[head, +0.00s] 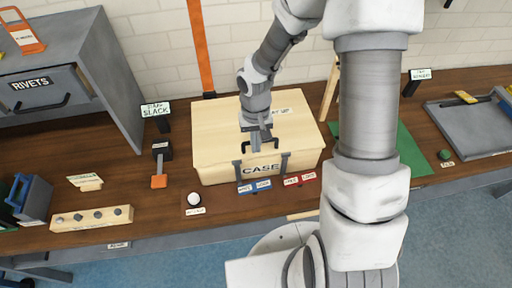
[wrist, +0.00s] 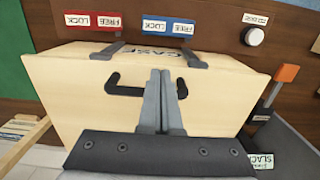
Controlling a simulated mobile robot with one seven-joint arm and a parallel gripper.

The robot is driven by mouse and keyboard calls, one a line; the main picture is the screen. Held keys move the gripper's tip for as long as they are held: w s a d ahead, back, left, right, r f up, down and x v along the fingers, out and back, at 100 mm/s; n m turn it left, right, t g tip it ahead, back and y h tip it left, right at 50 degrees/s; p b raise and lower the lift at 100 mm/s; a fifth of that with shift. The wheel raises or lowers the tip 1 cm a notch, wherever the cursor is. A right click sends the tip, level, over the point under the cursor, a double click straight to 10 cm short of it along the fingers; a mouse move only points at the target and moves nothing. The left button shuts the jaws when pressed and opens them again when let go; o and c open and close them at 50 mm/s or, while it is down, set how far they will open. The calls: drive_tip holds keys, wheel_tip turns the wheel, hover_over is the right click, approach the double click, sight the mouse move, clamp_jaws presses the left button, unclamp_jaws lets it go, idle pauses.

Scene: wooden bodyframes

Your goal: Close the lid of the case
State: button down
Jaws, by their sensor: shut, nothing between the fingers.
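The wooden case (head: 215,140) sits on the workbench, with CASE lettered near its front edge. Its pale lid (wrist: 225,95) looks down over the box; whether it is fully seated I cannot tell. A dark handle (wrist: 125,91) is on the lid, partly hidden behind my fingers. Two dark latches (wrist: 105,50) stand at the front edge. My gripper (head: 262,146) is over the lid near the front, and in the wrist view (wrist: 160,72) its fingers are together and empty, in front of the handle. Contact with the handle or lid is unclear.
Blue (head: 254,187) and red (head: 300,180) labelled plates lie before the case. A white button (head: 194,199) and an orange-tipped lever (head: 159,181) are to its left. A grey rivets cabinet (head: 60,70) stands further left. A green mat (head: 408,150) lies right, partly behind my arm.

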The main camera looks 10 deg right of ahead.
drive_tip(key=shift+f, duration=1)
drive_tip(key=shift+s+f+b, duration=0.25)
drive_tip(key=shift+f+b, duration=0.35)
drive_tip(key=shift+s+f+b, duration=0.25)
drive_tip(key=shift+f+b, duration=0.3)
drive_tip(key=shift+b, duration=0.05)
drive_tip(key=shift+r, duration=0.1)
wheel_tip(320, 180, up, 15)
drive_tip(key=p, duration=0.3)
drive_tip(key=shift+w, duration=0.3)
